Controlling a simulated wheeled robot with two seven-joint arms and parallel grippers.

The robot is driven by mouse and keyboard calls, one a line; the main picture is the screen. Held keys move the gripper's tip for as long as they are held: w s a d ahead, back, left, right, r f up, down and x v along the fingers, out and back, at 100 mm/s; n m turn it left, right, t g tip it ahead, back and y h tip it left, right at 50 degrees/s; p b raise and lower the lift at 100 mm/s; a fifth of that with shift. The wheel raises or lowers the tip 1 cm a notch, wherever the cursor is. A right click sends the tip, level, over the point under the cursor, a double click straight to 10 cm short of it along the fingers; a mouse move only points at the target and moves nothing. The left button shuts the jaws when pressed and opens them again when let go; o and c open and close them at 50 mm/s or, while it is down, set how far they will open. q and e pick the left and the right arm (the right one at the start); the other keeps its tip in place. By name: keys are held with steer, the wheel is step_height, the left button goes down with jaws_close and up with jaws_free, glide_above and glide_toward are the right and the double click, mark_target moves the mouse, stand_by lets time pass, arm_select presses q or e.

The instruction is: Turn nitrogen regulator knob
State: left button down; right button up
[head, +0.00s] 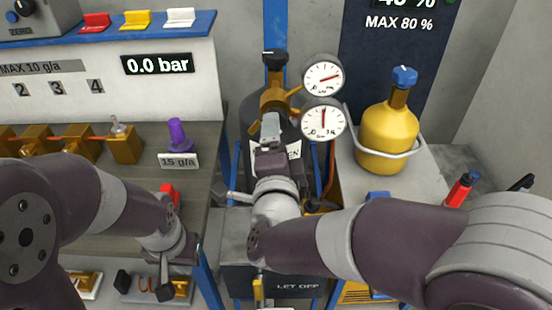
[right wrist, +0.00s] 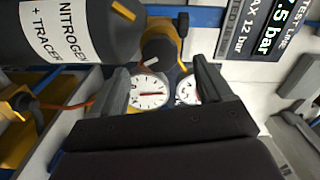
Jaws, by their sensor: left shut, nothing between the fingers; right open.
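The nitrogen regulator has a black knob (head: 275,58) on top of a brass body (head: 274,97), with two round white gauges (head: 322,78) at its right. It sits on a dark bottle, whose "NITROGEN + TRACER" label (right wrist: 68,30) shows in the right wrist view. My right gripper (head: 270,127) is in front of the regulator, below the knob, and hides part of the bottle. In the right wrist view my right gripper (right wrist: 168,85) is open, with the gauges seen between its fingers. My left gripper (head: 164,280) is shut and empty at lower left, away from the regulator.
A yellow bottle with a blue knob (head: 389,130) stands at the right on a light surface. At the left are a bench with brass valves (head: 82,148), a purple-topped part (head: 177,134) and a blue shelf (head: 150,27). A "LET OFF" box (head: 295,285) lies below.

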steer(key=s, duration=0.7)
stand_by(0.3)
